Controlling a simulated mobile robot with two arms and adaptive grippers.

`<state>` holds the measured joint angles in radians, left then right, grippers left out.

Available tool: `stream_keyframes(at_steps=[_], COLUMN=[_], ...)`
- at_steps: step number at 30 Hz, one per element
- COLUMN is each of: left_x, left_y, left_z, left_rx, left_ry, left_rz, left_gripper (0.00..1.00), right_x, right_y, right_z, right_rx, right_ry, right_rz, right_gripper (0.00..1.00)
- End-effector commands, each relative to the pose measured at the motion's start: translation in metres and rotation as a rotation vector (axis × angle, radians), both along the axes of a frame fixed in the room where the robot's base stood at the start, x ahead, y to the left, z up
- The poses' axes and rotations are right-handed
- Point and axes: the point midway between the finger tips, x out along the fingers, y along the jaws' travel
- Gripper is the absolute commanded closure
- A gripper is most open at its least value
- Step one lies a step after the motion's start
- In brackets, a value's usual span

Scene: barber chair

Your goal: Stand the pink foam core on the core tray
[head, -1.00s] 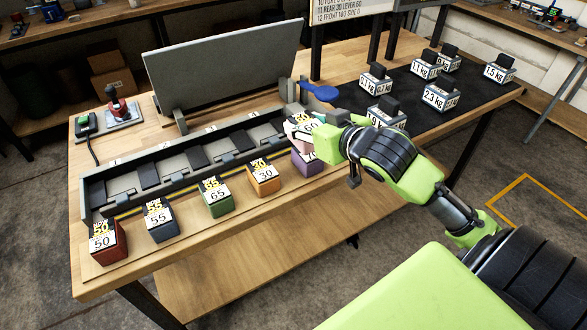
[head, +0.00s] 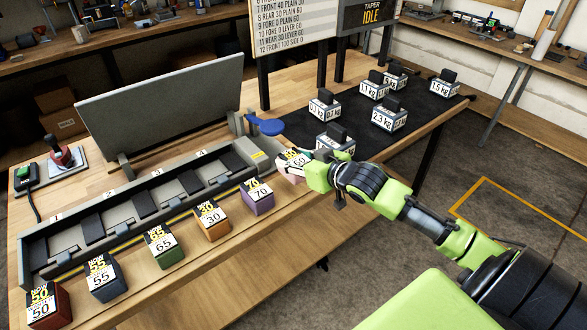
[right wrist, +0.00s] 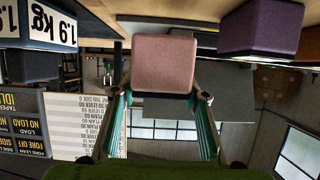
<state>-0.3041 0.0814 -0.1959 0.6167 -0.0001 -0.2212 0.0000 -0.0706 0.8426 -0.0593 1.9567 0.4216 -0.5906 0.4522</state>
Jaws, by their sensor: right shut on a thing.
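The pink foam core (head: 290,166), with a 60 label, is in my right gripper (head: 306,174), just right of the purple core (head: 257,197). In the right wrist view the pink core (right wrist: 163,65) sits between the two fingers of my right gripper (right wrist: 163,97), which are shut on its sides. It looks upright. The core tray (head: 134,275) is the pale wooden strip along the bench's front, carrying a row of coloured cores. I cannot tell whether the pink core's base touches it. My left gripper is not in view.
Red (head: 48,305), slate, green and orange cores stand left of the purple one. A grey slotted fixture (head: 95,215) with a raised panel (head: 160,105) lies behind. A blue paddle (head: 266,126) and several labelled weights on a black mat (head: 425,135) are near.

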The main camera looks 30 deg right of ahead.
Motion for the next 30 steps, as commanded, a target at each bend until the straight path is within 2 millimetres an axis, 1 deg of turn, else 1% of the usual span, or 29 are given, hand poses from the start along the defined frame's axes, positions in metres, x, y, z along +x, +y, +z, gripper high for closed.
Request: stream_keyframes(at_steps=[1, 4, 7, 10, 13, 25, 26, 27, 30], left_x=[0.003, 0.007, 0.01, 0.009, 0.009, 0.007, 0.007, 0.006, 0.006], left_y=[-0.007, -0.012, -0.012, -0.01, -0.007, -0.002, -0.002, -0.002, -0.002], left_z=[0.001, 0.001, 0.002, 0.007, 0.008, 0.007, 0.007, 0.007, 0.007], left_rx=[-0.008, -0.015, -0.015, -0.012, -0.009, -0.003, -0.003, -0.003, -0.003], left_ry=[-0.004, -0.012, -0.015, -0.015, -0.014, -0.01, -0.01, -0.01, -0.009], left_rz=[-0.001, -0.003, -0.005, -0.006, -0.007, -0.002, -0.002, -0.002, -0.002], left_gripper=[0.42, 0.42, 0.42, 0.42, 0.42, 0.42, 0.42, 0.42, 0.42], right_x=[0.004, 0.007, 0.012, 0.011, 0.011, 0.011, 0.011, 0.011, 0.011], right_y=[-0.003, -0.005, -0.01, -0.008, -0.008, -0.008, -0.008, -0.008, -0.008], right_z=[-0.004, -0.01, -0.018, -0.034, -0.044, -0.05, -0.05, -0.05, -0.05], right_rx=[0.002, 0.001, 0.0, 0.002, 0.002, 0.0, 0.0, 0.0, 0.0], right_ry=[-0.001, -0.002, -0.001, 0.002, 0.0, -0.001, -0.001, -0.001, 0.0], right_rz=[-0.001, 0.001, -0.001, 0.0, 0.0, 0.001, 0.001, 0.001, 0.001], right_gripper=[0.81, 0.81, 0.81, 0.81, 0.81, 0.81, 0.54, 0.43, 0.42])
